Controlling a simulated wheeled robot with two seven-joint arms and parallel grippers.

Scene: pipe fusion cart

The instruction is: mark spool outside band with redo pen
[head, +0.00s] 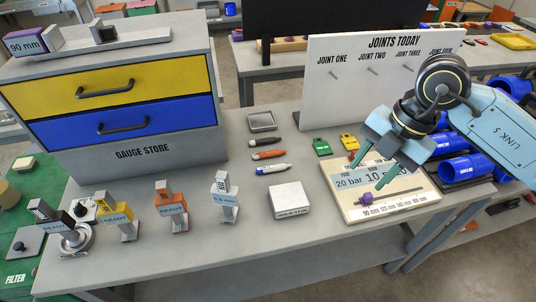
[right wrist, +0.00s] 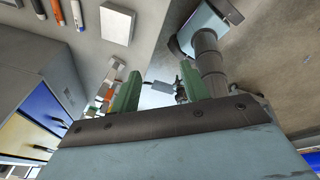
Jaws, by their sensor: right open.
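Three pens lie in a column on the grey bench: a black one (head: 266,141), an orange one (head: 268,155) and a white and blue one (head: 273,169). I cannot read which is the redo pen. The pens also show at the top left of the right wrist view, the orange one (right wrist: 57,12) in the middle. Labelled blue pipe pieces (head: 462,168) lie at the right, partly behind my right arm; I cannot tell which is the spool. My right gripper (head: 368,176) is open and empty above the scale board (head: 420,199), right of the pens. My left gripper is out of view.
A white block (head: 290,199) lies between the pens and the scale board, which carries a purple slider (head: 366,199). Several upright tools (head: 171,206) stand along the front left. A drawer cabinet (head: 125,158) and the joints sign (head: 345,95) stand behind.

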